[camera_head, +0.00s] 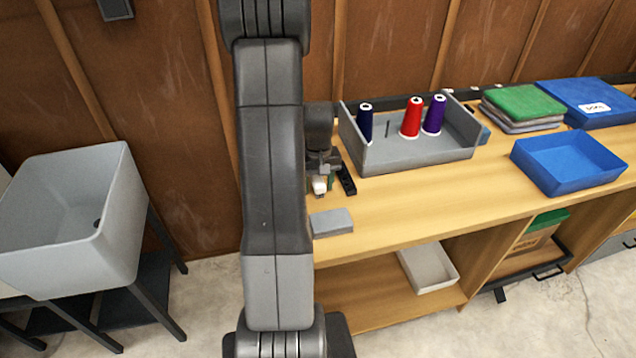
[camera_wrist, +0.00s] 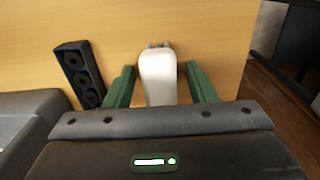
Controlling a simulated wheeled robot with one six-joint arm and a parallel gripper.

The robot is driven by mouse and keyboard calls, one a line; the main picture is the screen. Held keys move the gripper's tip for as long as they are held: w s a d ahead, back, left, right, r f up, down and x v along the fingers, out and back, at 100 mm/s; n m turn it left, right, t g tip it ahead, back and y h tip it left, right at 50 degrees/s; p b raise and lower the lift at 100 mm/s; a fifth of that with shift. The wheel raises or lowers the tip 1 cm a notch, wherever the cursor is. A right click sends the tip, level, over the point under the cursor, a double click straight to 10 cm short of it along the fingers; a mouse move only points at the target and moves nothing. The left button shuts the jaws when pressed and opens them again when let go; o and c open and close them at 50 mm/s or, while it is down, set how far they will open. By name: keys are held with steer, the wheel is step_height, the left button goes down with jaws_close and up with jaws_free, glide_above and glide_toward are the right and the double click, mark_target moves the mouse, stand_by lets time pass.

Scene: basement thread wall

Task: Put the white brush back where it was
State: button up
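The white brush (camera_wrist: 158,80) shows in the wrist view between the two green fingers of my gripper (camera_wrist: 160,70). A narrow strip of wood shows on each side of it, so the fingers look open around it and not pressed on it. Its grey end points away from my gripper, towards the wooden bench top. In the head view the white brush (camera_head: 319,186) shows at my gripper (camera_head: 324,178), near the bench's left end. I cannot tell whether the brush touches the bench.
A black block with round holes (camera_wrist: 78,72) is left of the fingers. A grey block (camera_head: 332,222) lies near the bench's front edge. A grey tray (camera_head: 420,158) holds three thread cones. A blue tray (camera_head: 568,165) stands farther right. Bare bench top lies between them.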

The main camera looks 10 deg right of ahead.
mark_target(318, 179)
step_height(318, 179, up, 12)
steer(key=shift+r+p, duration=0.15)
steer(key=shift+p, duration=0.2)
